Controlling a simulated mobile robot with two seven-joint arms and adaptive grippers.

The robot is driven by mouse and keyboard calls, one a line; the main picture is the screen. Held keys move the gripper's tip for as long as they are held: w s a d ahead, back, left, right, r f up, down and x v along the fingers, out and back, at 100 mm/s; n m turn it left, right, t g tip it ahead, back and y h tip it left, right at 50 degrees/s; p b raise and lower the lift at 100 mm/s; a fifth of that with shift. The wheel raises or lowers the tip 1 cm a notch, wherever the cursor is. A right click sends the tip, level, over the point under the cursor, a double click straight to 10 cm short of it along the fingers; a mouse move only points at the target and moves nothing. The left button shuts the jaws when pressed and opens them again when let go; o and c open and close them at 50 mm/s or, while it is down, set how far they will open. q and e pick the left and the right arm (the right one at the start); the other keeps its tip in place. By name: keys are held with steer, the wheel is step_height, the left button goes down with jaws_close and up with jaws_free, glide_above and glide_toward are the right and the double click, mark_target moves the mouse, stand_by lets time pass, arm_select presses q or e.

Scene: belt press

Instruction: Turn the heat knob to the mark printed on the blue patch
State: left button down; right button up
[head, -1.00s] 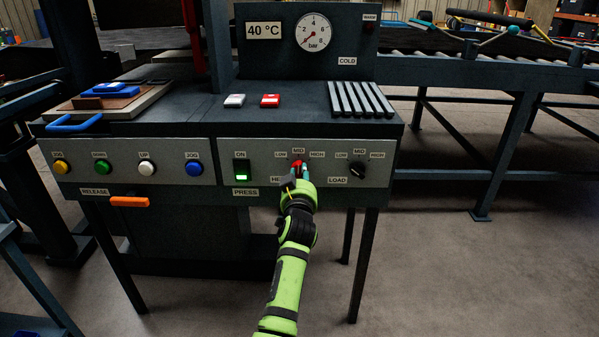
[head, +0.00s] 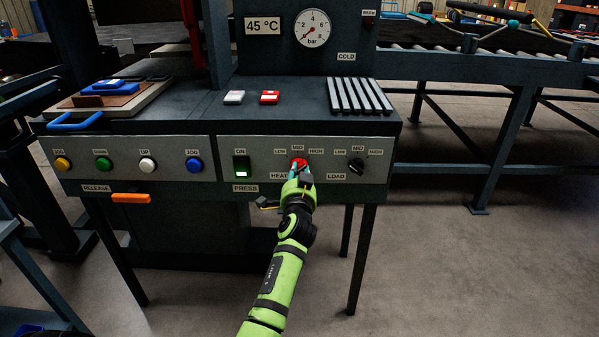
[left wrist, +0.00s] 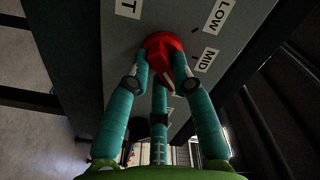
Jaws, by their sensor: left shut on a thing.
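The red heat knob (head: 299,162) is on the grey front panel, below the LOW, MID and HIGH labels and above HEAT. It also shows in the left wrist view (left wrist: 160,50), with a pale line on its lower side. My left gripper (head: 298,170) is shut on this knob, its teal fingers (left wrist: 158,80) around it. The fingers partly hide the knob, and I cannot tell its exact setting. A blue patch (head: 109,85) lies on a brown block at the press's left; its print is too small to read. My right gripper is out of view.
The display (head: 263,27) reads 45 °C. The black load knob (head: 356,165) is right of the heat knob. A lit green switch (head: 241,167) is to its left. An orange release handle (head: 130,198) sticks out below the panel.

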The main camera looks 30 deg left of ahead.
arm_select(q)
steer(key=shift+r+m, duration=0.2)
steer(key=shift+m, duration=0.1)
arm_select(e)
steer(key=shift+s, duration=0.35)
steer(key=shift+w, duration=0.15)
arm_select(q)
steer(key=c, duration=1.1)
jaws_free()
steer(key=shift+o, duration=0.2)
steer(key=shift+w+f, duration=0.1)
steer(key=shift+f, duration=0.05)
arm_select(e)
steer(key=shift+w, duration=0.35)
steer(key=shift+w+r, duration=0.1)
arm_select(q)
steer(key=v, duration=1.2)
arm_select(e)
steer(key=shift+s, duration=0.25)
arm_select(q)
steer(key=shift+a+f, duration=0.1)
